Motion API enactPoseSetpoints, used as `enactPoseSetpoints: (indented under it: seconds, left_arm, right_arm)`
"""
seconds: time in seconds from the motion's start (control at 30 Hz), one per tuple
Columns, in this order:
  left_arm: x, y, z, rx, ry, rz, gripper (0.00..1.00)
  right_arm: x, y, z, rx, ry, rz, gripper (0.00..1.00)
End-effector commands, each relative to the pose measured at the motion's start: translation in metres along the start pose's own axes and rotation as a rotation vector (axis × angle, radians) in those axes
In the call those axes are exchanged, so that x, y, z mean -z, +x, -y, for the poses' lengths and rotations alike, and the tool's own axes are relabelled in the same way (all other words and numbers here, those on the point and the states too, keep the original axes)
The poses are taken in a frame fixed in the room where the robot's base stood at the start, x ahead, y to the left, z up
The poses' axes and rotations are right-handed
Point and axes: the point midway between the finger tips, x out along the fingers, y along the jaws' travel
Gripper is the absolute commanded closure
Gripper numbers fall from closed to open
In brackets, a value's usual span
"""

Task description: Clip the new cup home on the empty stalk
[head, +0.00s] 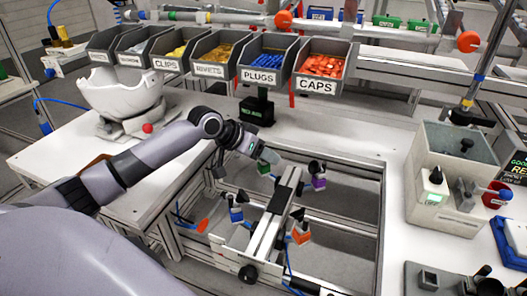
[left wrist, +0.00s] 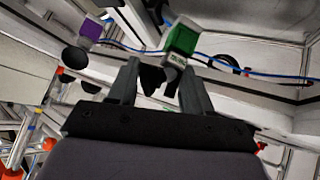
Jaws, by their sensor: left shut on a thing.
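My left gripper (head: 268,157) reaches over the grey frame with the coloured stalks. In the left wrist view its two fingers (left wrist: 160,88) are closed around a small dark cup (left wrist: 151,78). A stalk with a green block (left wrist: 183,40) and a pale labelled end stands right beside the held cup. Whether the two touch, I cannot tell. The green block also shows in the head view (head: 264,169), just below my gripper. The purple stalk (head: 319,184) (left wrist: 90,31) carries a black cup (left wrist: 76,60). Blue (head: 236,215) and orange (head: 300,237) stalks stand nearer. My right gripper is out of view.
Labelled bins, among them plugs (head: 265,75) and caps (head: 320,80), line the back of the bench. A grey box station (head: 440,185) stands at right. Blue hoses run around the frame.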

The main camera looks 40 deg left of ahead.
Motion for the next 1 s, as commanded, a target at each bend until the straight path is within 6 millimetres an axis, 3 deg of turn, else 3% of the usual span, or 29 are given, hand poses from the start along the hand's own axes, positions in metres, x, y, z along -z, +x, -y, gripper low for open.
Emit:
enactPoseSetpoints:
  seconds: [0.03, 0.1, 0.47, 0.8, 1.0]
  left_arm:
    - [0.001, 0.000, 0.000, -0.001, 0.000, -0.002, 0.41]
    - [0.001, 0.000, 0.000, -0.001, 0.000, -0.002, 0.21]
    - [0.000, -0.004, 0.001, 0.000, 0.000, -0.002, 0.21]
    - [-0.001, -0.051, 0.001, 0.002, 0.002, -0.001, 0.21]
    - [0.000, -0.069, 0.000, 0.000, 0.000, -0.001, 0.21]
  right_arm:
    - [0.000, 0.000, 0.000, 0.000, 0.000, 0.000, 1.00]
    - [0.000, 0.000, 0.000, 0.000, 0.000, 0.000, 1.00]
    - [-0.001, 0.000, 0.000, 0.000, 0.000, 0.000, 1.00]
    - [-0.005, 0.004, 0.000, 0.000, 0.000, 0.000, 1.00]
    - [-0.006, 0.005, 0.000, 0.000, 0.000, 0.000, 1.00]
